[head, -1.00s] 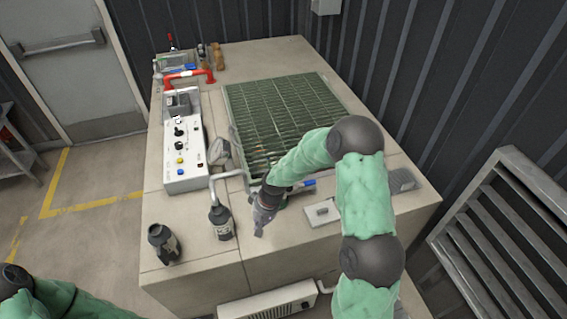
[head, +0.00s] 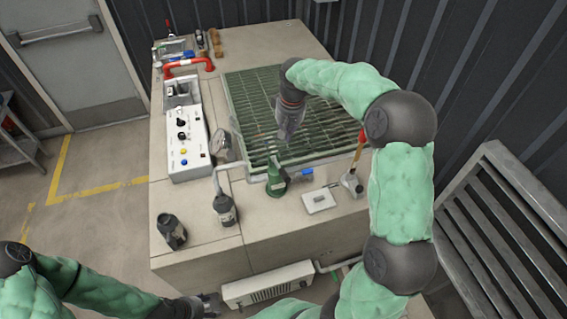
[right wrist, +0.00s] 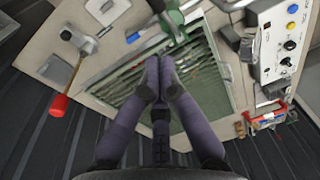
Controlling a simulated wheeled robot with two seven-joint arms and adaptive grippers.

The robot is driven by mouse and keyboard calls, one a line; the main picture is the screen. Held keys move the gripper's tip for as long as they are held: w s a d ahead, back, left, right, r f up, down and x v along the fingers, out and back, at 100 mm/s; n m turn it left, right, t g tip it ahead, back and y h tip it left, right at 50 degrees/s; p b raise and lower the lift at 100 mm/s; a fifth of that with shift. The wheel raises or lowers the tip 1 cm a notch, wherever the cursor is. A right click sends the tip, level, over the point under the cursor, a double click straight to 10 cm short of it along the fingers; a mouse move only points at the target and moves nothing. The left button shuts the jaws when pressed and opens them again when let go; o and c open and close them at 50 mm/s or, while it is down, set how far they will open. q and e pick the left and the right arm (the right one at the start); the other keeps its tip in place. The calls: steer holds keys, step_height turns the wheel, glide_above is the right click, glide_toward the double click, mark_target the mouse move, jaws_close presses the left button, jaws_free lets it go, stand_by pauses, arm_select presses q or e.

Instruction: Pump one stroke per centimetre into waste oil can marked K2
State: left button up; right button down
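Two dark cans stand on the bench front in the head view: one (head: 171,232) at the left, the other (head: 225,210) at the end of a pale bent pipe (head: 221,176). Their markings are too small to read. A green pump-like body (head: 276,180) with a blue lever (head: 307,172) stands right of the pipe; its green part (right wrist: 171,17) shows in the right wrist view. My right gripper (head: 287,138) is above the grating, fingers together and empty, also in the right wrist view (right wrist: 159,62). My left gripper (head: 210,304) is low before the bench, its fingers unclear.
A green grating (head: 250,100) covers the bench middle. A red-handled tool (head: 357,157) and a pale plate (head: 319,200) are at right. A white heater-like unit (head: 268,284) is on the front.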

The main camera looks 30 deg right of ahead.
steer(key=shift+f, duration=0.15)
glide_above(283, 171)
steer(key=w+d, duration=0.1)
steer(key=f, duration=0.9)
steer(key=shift+w+d+f+p, duration=0.1)
steer(key=shift+w+d+p, duration=0.1)
steer(key=shift+p, duration=0.1)
steer(key=f, duration=0.2)
steer(key=s+a+f, duration=0.1)
steer(key=shift+s+a+f, duration=0.15)
steer(key=shift+s+f, duration=0.1)
steer(key=shift+f, duration=0.25)
